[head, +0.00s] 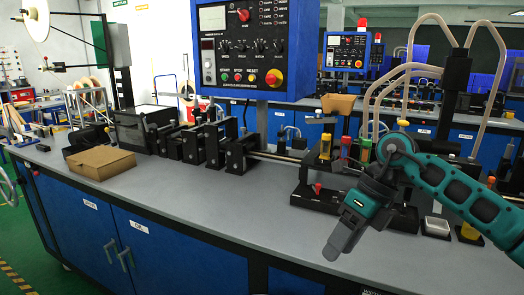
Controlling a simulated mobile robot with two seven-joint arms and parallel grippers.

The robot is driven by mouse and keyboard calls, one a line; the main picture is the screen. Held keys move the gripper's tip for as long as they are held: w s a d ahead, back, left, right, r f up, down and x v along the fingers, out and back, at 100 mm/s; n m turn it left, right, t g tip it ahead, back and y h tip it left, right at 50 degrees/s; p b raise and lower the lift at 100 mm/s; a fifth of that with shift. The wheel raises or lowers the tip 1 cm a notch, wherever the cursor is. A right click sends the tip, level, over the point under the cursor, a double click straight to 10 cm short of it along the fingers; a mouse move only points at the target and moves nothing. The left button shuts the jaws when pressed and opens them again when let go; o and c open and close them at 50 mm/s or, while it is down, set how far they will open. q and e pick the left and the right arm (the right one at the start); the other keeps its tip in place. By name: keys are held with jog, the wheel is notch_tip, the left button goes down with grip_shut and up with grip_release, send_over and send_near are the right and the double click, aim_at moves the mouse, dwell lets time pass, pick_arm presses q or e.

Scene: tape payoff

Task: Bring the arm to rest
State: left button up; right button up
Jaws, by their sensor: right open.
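My right arm (448,188) comes in from the right side of the head view, teal and grey. My right gripper (338,247) hangs at its end, pointing down and left above the front part of the grey bench top (225,215). It is open, and I see nothing held in it. The fingers are small and partly merged in this view. My left gripper is not in view.
A blue control panel (245,50) stands above a row of black machine blocks (205,145). A cardboard box (100,163) lies at the left. A black fixture with coloured parts (318,196) stands behind my right gripper. The front middle of the bench is clear.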

jog(key=s+a+m+y, duration=0.2)
jog(key=s+a+y, duration=0.1)
jog(key=a+y, duration=0.4)
jog(key=s+a+m+y, duration=0.2)
jog(key=s+a+y, duration=0.25)
jog(key=a, duration=0.35)
jog(key=w+d+f+m+t+h+p, duration=0.1)
jog(key=d+f+m+t+h, duration=0.25)
jog(key=m+t, duration=0.75)
jog(key=w+d+f+m+t+h+p, duration=0.15)
jog(key=d+f+m+t, duration=0.45)
jog(key=m, duration=1)
jog(key=s+d+f+m+g+h, duration=0.2)
jog(key=s+d+f+m+h, duration=0.2)
jog(key=s+f, duration=0.3)
jog(key=s+d+f+m+g+h, duration=0.3)
jog(key=s+d+f+m+h, duration=0.1)
jog(key=s+f+m, duration=0.3)
notch_tip(320, 180, down, 2)
jog(key=shift+s+d+f+h, duration=0.1)
jog(key=shift+s+d+h, duration=0.15)
jog(key=shift+h, duration=0.5)
jog(key=shift+a, duration=0.1)
